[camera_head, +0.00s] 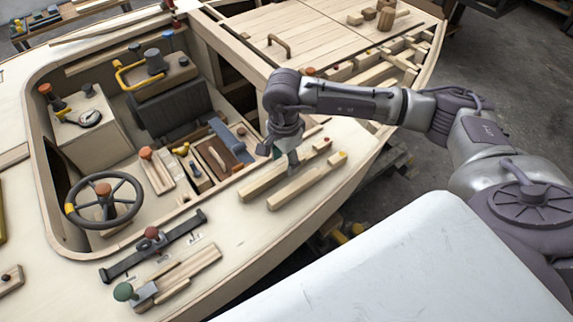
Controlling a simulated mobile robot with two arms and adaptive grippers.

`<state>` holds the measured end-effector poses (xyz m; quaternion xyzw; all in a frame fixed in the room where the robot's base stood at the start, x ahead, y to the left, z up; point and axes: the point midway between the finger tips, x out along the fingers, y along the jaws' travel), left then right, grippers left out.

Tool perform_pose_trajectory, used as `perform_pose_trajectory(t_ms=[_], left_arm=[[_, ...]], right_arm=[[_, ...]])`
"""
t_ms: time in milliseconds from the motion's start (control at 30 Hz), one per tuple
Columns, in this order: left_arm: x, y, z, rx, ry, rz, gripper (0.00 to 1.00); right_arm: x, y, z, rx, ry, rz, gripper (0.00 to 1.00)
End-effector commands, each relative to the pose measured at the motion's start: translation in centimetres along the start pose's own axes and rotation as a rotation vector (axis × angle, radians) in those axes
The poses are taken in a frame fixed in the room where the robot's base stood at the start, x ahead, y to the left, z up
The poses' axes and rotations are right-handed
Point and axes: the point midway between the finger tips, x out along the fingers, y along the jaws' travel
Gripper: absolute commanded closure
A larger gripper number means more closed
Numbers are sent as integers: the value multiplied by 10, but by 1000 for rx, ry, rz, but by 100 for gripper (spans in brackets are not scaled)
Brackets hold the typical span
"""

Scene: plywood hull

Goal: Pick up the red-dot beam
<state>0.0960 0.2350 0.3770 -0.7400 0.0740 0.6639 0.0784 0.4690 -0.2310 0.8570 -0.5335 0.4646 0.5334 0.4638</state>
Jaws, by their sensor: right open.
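The red-dot beam (262,183) is a pale wooden bar lying on the hull's deck, right of the cockpit. Its red dot shows near its far right end. A similar beam with a yellow dot (305,183) lies beside it, nearer the deck's outer edge. My right gripper (281,157) points down over the middle of the red-dot beam, hiding part of it. Its jaws are open. I cannot tell whether the fingertips touch the beam. My left gripper is out of view.
The cockpit opening holds a steering wheel (104,200), a black seat (172,107) and small blocks. A dark bar with a red knob (152,240) and a green-knobbed piece (124,292) lie on the near deck.

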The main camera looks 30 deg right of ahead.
Motion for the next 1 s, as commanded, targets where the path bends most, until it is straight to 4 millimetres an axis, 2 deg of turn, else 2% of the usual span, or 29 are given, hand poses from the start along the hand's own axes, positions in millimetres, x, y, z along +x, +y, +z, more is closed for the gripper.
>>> perform_pose_trajectory(t_ms=[167,433,733,767,1000], left_arm=[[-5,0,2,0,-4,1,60],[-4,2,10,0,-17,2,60],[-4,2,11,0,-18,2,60],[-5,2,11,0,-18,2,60],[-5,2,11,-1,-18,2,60]], right_arm=[[19,0,1,-1,-1,1,46],[22,0,0,-1,-1,-1,48],[21,0,0,0,-1,-1,98],[21,0,0,0,-1,-1,100],[21,0,0,0,-1,-1,100]])
